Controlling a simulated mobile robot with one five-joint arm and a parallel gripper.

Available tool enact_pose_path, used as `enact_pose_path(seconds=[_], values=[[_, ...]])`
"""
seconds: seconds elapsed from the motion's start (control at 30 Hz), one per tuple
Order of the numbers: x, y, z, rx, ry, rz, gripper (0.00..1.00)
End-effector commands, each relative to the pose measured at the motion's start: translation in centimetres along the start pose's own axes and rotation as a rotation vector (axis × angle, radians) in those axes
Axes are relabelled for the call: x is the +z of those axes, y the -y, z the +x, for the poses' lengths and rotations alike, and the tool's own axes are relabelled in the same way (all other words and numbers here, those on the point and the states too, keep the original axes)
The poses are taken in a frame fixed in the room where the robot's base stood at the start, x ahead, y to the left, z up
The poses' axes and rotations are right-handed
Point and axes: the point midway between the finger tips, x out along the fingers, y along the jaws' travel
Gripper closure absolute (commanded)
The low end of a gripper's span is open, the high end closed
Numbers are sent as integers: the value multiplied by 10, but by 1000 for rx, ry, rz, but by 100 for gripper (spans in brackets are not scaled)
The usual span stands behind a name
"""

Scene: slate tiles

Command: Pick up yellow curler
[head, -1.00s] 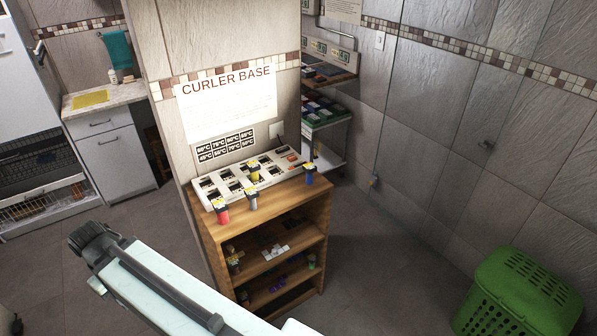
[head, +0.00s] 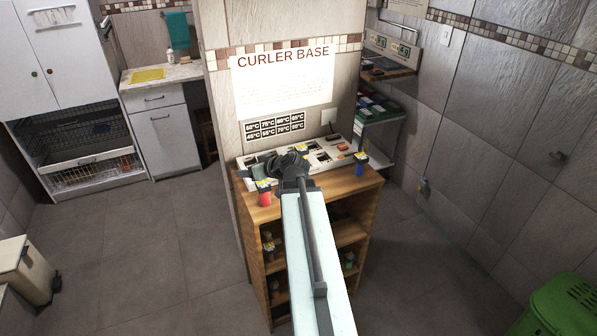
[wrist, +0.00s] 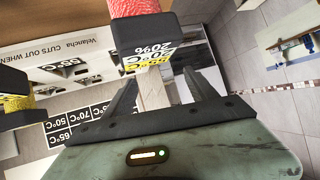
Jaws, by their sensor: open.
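The yellow curler (head: 300,149) shows only as a small yellow patch behind my gripper in the head view, standing at the curler base (head: 334,153). In the wrist view a yellow curler body (wrist: 14,103) with a black end sits at the left edge, off to the side of the fingers. My gripper (head: 288,163) is over the left part of the base. A red curler (wrist: 135,8) with a black labelled cap is just beyond the fingertips.
The red curler (head: 264,196) stands at the wooden shelf's (head: 368,190) front left. The wall with the curler sign (head: 285,85) rises behind the base. Open tiled floor lies left; a green basket (head: 565,308) is at right.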

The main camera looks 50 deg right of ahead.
Motion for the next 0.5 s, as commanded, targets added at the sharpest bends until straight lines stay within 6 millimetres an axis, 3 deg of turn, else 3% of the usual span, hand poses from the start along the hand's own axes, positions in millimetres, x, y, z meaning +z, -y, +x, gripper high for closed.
enact_pose_path(seconds=[0.03,0.1,0.2,0.3,0.5], values=[[3,-58,-15,93,-95,8,34],[-3,-116,-43,205,-196,5,34],[2,-163,-72,296,-248,18,34],[11,-185,-87,330,-252,38,34],[11,-192,-87,336,-252,43,34]])
